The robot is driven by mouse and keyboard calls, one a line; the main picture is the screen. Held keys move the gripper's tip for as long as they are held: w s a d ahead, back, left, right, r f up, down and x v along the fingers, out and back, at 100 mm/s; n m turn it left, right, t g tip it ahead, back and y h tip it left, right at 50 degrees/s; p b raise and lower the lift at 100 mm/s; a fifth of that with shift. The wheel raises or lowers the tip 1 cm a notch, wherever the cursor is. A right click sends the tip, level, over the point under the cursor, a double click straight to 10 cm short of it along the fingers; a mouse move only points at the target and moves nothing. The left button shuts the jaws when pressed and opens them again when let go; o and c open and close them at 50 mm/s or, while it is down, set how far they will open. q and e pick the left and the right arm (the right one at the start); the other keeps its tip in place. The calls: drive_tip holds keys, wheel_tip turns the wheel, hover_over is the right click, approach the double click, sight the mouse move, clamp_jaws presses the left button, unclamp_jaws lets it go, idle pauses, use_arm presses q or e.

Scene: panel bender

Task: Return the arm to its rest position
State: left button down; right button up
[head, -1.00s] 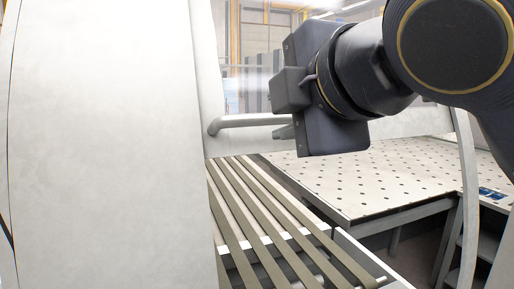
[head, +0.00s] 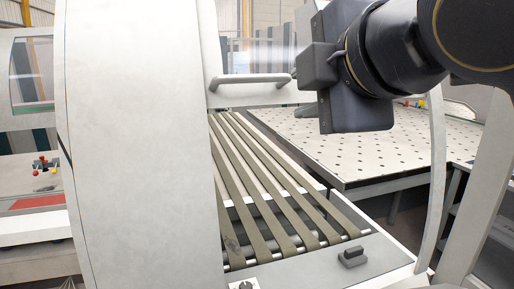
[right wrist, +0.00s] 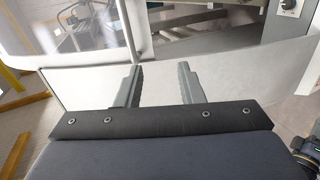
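My right arm comes in from the upper right of the head view, and my right gripper (head: 306,109) hangs in front of the machine. Its dark body hides most of the fingers there. In the right wrist view the two grey fingers of the right gripper (right wrist: 160,74) stand well apart with nothing between them. A grey bar handle (head: 250,79) on a white panel lies just left of the gripper in the head view. The gripper is not closed around it. My left gripper is not in view.
A large white machine cover (head: 140,150) fills the left. A belt conveyor (head: 268,185) runs below the handle. A perforated table (head: 365,145) stands behind and right. A curved white post (head: 436,180) rises at right. A small black knob piece (head: 352,257) sits on the front ledge.

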drive_tip(key=d+f+m+g+h+b, duration=0.15)
drive_tip(key=d+f+m, duration=0.4)
drive_tip(key=f, duration=0.75)
drive_tip(key=d+f+m+g+b, duration=0.1)
drive_tip(key=d+f+m+g, duration=0.25)
drive_tip(key=d+f, duration=0.65)
drive_tip(key=s+f+m+g, duration=0.1)
drive_tip(key=s+f+m, duration=0.3)
drive_tip(key=f, duration=0.4)
drive_tip(key=s+f+m+y, duration=0.1)
drive_tip(key=s+f+m, duration=0.3)
drive_tip(key=f, duration=0.5)
drive_tip(key=s+a+f+m+g+b, duration=0.1)
drive_tip(key=s+f+m, duration=0.3)
drive_tip(key=f, duration=0.5)
drive_tip(key=shift+s+m+g, duration=0.15)
drive_tip(key=shift+m+g, duration=0.15)
drive_tip(key=shift+m, duration=0.6)
